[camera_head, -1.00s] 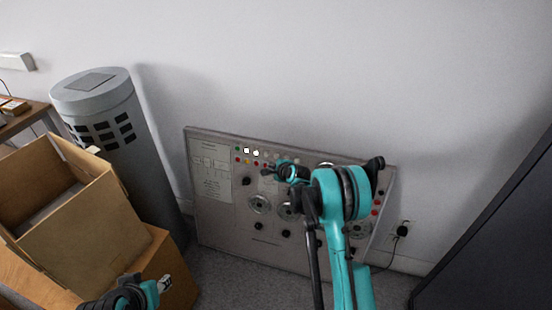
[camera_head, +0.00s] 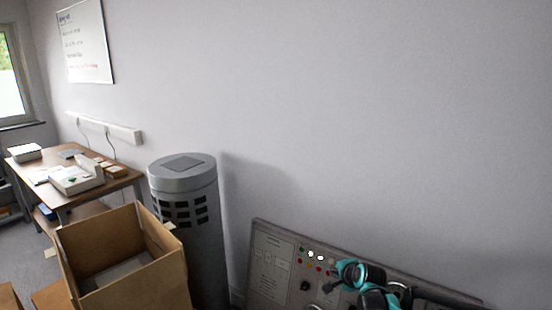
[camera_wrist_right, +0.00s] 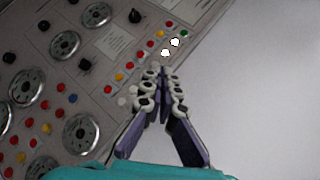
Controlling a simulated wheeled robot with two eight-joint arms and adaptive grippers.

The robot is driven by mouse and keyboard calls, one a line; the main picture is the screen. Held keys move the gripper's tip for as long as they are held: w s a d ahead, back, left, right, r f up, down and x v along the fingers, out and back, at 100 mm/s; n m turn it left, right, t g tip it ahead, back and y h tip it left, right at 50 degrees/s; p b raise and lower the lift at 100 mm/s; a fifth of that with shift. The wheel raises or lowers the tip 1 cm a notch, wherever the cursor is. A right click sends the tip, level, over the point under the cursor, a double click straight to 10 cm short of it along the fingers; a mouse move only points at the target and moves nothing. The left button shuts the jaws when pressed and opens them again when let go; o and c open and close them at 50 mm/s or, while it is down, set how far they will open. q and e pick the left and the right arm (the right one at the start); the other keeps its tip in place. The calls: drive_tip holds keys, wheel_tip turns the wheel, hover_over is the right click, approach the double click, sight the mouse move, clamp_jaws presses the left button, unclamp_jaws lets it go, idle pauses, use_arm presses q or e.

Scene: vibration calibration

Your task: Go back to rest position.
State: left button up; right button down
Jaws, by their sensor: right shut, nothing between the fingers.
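My right gripper (camera_wrist_right: 160,78) is shut and empty in the right wrist view, its fingertips together just in front of the control panel (camera_wrist_right: 120,45). The panel is grey, with round dials, coloured buttons and two lit white lights near its top edge. In the head view the panel (camera_head: 268,285) leans against the wall at the bottom right, its lower part cut off by the frame. My right arm and gripper (camera_head: 332,288) are in front of it. Whether the fingers touch the panel I cannot tell. My left gripper is not in view.
An open cardboard box (camera_head: 150,285) stands at the lower left. A grey cylinder (camera_head: 185,220) with dark vents stands behind it, left of the panel. A desk (camera_head: 120,183) with devices is further left. A whiteboard (camera_head: 85,45) hangs on the wall.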

drive_tip(key=s+a+r+n+g, duration=0.1)
drive_tip(key=s+r+n, duration=0.3)
drive_tip(key=s, duration=0.6)
drive_tip(key=s+a+r+n, duration=0.2)
drive_tip(key=s+r+n, duration=0.15)
drive_tip(key=s, duration=0.55)
drive_tip(key=s+f+n+g+h, duration=0.1)
drive_tip(key=s+f+n, duration=0.3)
drive_tip(key=s, duration=1.3)
drive_tip(key=n, duration=0.3)
drive_tip(key=shift+d+g+h, duration=0.4)
drive_tip(key=shift+d+n, duration=0.1)
drive_tip(key=shift+n, duration=0.15)
